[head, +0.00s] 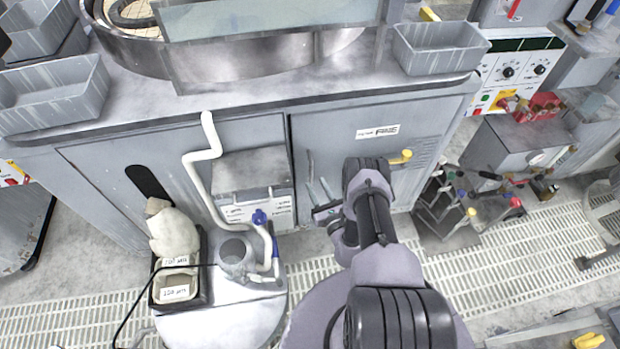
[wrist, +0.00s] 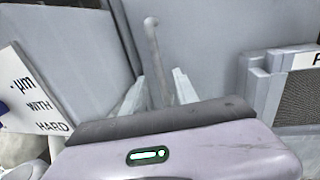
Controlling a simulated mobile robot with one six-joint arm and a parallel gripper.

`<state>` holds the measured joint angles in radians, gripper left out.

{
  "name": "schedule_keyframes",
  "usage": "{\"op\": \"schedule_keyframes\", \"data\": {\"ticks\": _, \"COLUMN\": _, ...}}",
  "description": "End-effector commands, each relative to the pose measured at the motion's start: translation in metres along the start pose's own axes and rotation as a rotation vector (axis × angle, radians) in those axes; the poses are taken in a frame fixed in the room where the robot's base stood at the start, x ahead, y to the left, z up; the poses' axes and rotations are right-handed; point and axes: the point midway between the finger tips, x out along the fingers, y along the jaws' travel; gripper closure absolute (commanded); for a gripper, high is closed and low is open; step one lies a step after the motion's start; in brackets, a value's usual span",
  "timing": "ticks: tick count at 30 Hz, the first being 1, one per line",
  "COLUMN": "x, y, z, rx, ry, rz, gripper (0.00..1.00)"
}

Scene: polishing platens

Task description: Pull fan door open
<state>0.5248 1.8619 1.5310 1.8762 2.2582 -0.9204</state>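The fan door (head: 345,122) is a grey cabinet panel with a white label reading "FANS". It appears closed, flush with the cabinet front. A slim grey vertical handle (head: 311,165) is on its left side; in the wrist view the handle (wrist: 155,50) rises ahead of my gripper. My gripper (head: 322,188) is at the lower part of the handle. In the wrist view my gripper (wrist: 159,92) has its two pale fingers apart, one on each side of the handle, with gaps showing. The handle's lower end is hidden behind the gripper body.
A yellow knob (head: 402,157) is on the door's right part. A white pipe (head: 206,160) and a grey box with a white front (head: 250,170) stand left of the door. A round table (head: 225,305) with trays and a cup is below left. A tool rack (head: 445,210) is at right.

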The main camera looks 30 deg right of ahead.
Motion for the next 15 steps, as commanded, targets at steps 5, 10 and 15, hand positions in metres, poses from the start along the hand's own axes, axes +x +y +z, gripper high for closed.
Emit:
{"op": "schedule_keyframes", "data": {"ticks": 5, "x": 0.038, "y": 0.000, "z": -0.002, "rx": -0.002, "ry": -0.003, "rz": 0.002, "gripper": 0.64}}
{"op": "schedule_keyframes", "data": {"ticks": 10, "x": 0.055, "y": 0.000, "z": -0.001, "rx": 0.000, "ry": -0.001, "rz": 0.001, "gripper": 0.64}}
{"op": "schedule_keyframes", "data": {"ticks": 15, "x": 0.059, "y": 0.000, "z": 0.001, "rx": 0.000, "ry": 0.000, "rz": 0.001, "gripper": 0.64}}
